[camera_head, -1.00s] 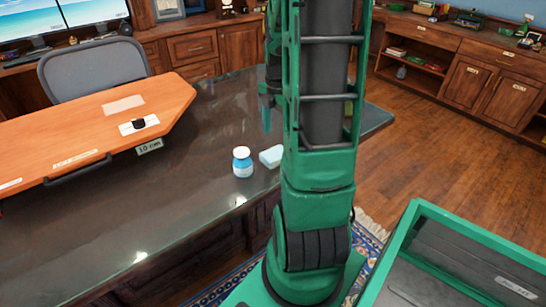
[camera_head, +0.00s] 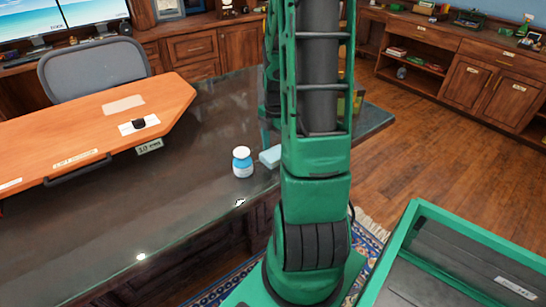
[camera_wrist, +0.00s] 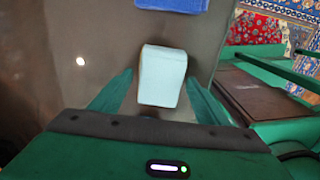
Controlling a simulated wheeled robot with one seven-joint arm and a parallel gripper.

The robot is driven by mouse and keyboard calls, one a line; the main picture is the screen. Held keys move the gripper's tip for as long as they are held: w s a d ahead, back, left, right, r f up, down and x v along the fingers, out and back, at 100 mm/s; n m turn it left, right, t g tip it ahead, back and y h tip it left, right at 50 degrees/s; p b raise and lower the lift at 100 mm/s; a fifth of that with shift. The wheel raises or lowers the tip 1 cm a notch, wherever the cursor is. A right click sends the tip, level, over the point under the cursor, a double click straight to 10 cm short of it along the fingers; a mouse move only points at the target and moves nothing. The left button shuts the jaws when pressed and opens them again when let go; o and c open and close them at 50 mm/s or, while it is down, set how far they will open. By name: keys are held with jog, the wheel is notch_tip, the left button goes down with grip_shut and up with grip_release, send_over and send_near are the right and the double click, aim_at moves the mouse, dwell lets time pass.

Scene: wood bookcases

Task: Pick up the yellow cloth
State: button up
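I cannot make out a yellow cloth for certain. A small yellowish patch (camera_head: 358,102) shows just right of my arm near the desk's far right edge in the head view, too hidden to name. In the wrist view my gripper (camera_wrist: 160,82) is open above the desk. A pale mint block (camera_wrist: 162,76) lies between and beyond its two green fingers; I cannot tell whether they touch it. A flat blue item (camera_wrist: 172,4) is cut off at the top. My arm hides most of the gripper in the head view.
A white-and-blue bottle (camera_head: 242,162) stands on the dark glossy desk (camera_head: 120,225) beside a light-blue block (camera_head: 270,157). An orange board (camera_head: 85,140) lies at left, with a chair (camera_head: 92,68) behind. Open floor (camera_head: 420,145) is at right.

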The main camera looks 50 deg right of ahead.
aim_at(275, 153)
jog(key=c, duration=1.1)
notch_tip(275, 153, up, 10)
jog(key=shift+r, duration=0.1)
jog(key=shift+c, duration=0.2)
jog(key=o, duration=0.6)
jog(key=c, duration=0.4)
jog(key=shift+s, duration=0.1)
